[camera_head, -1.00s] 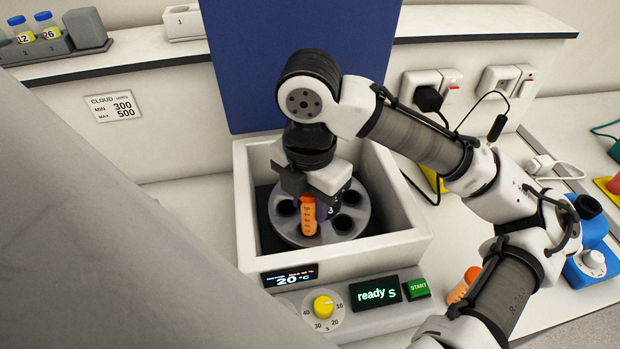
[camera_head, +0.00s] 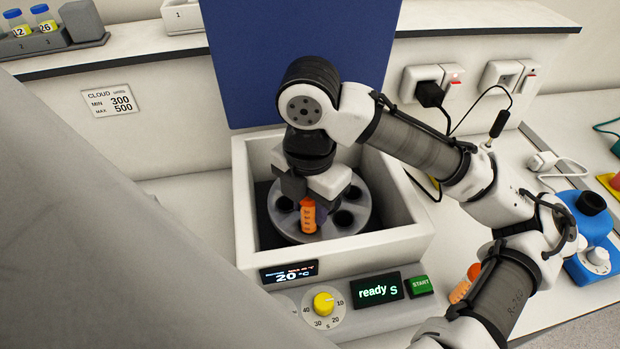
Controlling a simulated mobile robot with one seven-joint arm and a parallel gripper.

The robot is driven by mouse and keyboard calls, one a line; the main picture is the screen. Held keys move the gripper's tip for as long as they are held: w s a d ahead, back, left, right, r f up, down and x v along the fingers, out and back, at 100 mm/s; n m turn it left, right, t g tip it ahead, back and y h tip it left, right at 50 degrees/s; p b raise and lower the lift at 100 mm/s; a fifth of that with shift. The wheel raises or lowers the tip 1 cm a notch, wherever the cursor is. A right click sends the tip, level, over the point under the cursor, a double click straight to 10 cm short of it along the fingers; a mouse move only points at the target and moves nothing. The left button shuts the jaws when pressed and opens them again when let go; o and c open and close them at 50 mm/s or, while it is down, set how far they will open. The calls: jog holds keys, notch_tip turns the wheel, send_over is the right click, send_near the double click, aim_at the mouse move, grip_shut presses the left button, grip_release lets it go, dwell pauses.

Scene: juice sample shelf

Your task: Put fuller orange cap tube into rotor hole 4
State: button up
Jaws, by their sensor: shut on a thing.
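My gripper (camera_head: 307,194) points down into the open centrifuge (camera_head: 418,243), over the grey rotor (camera_head: 329,236). It is shut on a tube with orange contents (camera_head: 308,216). The tube is upright, its top hidden by the fingers, and its lower part shows in front of the rotor. I cannot tell whether its lower end is inside a hole. Dark round holes show to the left and right of it; no hole number is readable now. Another orange tube (camera_head: 465,284) is partly hidden behind my forearm on the bench at right.
The blue lid (camera_head: 300,60) stands open behind the centrifuge. Its white walls surround the gripper. A front panel has a yellow knob (camera_head: 323,303), a "ready" display (camera_head: 376,291) and a green START button (camera_head: 419,286). A blue device (camera_head: 590,235) stands at right.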

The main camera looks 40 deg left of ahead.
jog(key=shift+f+b, duration=0.6)
jog(key=shift+f, duration=0.75)
dwell(0.6)
jog(key=shift+r, duration=0.2)
jog(key=shift+r+p, duration=1.45)
jog(key=shift+p, duration=0.15)
jog(key=shift+r, duration=1.35)
jog(key=o, duration=1.1)
notch_tip(320, 180, up, 14)
jog(key=shift+s+f+b, duration=0.1)
jog(key=shift+b, duration=0.55)
